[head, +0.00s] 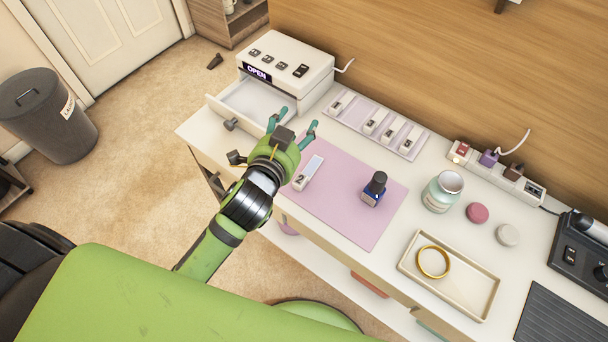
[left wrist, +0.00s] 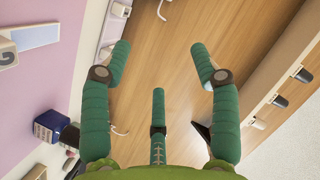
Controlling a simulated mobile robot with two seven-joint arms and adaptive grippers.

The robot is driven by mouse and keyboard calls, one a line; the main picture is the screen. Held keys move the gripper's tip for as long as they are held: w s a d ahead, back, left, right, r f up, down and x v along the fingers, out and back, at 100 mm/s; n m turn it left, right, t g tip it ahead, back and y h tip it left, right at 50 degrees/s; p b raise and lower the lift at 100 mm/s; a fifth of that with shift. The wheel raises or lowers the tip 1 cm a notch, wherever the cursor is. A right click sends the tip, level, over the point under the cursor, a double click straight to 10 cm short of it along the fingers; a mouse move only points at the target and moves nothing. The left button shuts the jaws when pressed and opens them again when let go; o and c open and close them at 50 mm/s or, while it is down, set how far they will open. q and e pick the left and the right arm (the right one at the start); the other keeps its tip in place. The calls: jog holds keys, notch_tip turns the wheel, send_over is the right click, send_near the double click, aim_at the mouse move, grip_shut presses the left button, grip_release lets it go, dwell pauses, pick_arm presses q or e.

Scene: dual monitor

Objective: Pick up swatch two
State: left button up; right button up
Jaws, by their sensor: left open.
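Swatch two (head: 308,172), a small white strip with a pale face and a "2" on its end block, lies on the pink mat (head: 345,217). A pale strip with a marked white block (left wrist: 35,35), which looks like this swatch, shows at the upper left of the left wrist view, its mark cut off. My left gripper (head: 292,124) is open and empty, above the table's left part, just beyond and left of the swatch, not touching it. In the left wrist view my gripper's fingers (left wrist: 160,52) are spread apart with nothing between them.
A dark blue bottle (head: 374,189) stands on the mat. A white machine (head: 290,66) reading "OPEN" has its drawer (head: 240,112) pulled out near my gripper. A rack (head: 375,122) of several similar strips lies behind the mat. A jar (head: 442,191) and tray (head: 448,274) are right.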

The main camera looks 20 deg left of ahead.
pick_arm(q)
jog(key=d+r+m+t+h, duration=0.3)
jog(key=d+r+m+h, duration=1.05)
jog(key=r+m, duration=0.3)
jog(key=s+d+r+m+g+h, duration=0.1)
jog(key=s+d+m+g+h, duration=0.55)
jog(key=d+m+g, duration=0.55)
jog(key=m+g+y, duration=0.6)
jog(key=m+y, duration=1.4)
jog(key=y, duration=0.1)
send_over(300, 179)
jog(key=shift+n, duration=0.25)
jog(key=f, duration=2.3)
jog(key=shift+s+a, duration=0.15)
jog(key=shift+s, duration=0.15)
jog(key=shift+f, duration=0.4)
jog(key=f, duration=0.1)
jog(key=f+p, duration=0.1)
jog(key=f, duration=0.1)
jog(key=f+p, duration=0.1)
jog(key=f, duration=0.1)
jog(key=shift+w+f, duration=0.15)
jog(key=shift+w, duration=0.1)
jog(key=shift+f, duration=0.4)
jog(key=c, duration=1.1)
